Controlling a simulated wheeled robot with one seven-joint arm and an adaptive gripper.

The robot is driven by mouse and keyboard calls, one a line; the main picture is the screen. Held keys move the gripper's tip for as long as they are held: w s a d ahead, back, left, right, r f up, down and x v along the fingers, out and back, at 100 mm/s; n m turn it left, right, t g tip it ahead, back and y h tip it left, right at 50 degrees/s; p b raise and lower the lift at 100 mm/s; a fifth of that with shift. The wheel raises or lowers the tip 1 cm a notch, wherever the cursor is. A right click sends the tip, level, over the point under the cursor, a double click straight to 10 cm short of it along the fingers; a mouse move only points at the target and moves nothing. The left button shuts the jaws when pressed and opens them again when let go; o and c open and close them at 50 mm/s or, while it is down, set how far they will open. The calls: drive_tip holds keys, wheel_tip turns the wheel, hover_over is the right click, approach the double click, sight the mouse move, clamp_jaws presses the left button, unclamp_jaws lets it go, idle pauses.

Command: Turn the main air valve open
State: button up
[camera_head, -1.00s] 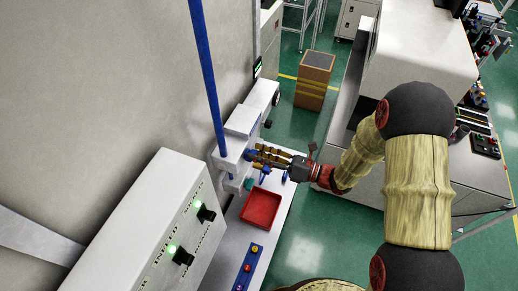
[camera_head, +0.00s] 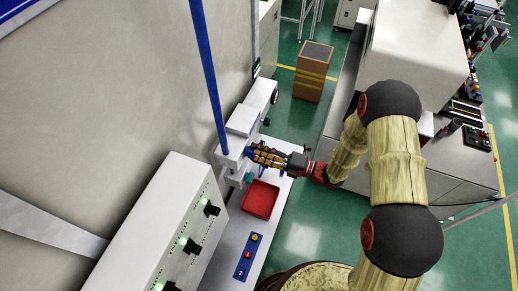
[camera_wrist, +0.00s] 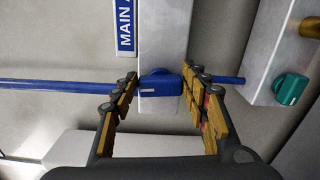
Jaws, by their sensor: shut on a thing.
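The blue main air valve handle (camera_wrist: 160,85) sits on a pale grey block, in line with a blue pipe (camera_wrist: 55,84). A blue label (camera_wrist: 125,25) reading "MAIN A", cut off by the frame edge, is beside it in the wrist view. My gripper (camera_wrist: 160,80) has its yellow-padded fingers on both sides of the handle and is shut on it. The handle's marked face is towards the camera. In the head view, my gripper (camera_head: 254,157) reaches to the grey wall fixture (camera_head: 236,147), and its fingers hide most of the handle.
A red tray (camera_head: 261,199) lies on the white bench below my gripper. A green knob (camera_wrist: 291,88) and a yellow knob (camera_wrist: 311,27) are on a block to the right in the wrist view. A white control panel (camera_head: 167,222) with lit black knobs is at lower left.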

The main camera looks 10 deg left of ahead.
drive_tip(key=shift+m, duration=0.5)
drive_tip(key=shift+p, duration=0.3)
drive_tip(key=o, duration=1.2)
drive_tip(key=shift+f, duration=0.1)
drive_tip(key=shift+c, duration=0.2)
drive_tip(key=s+d, duration=0.1)
drive_tip(key=d, duration=1.1)
drive_tip(key=shift+s, duration=0.3)
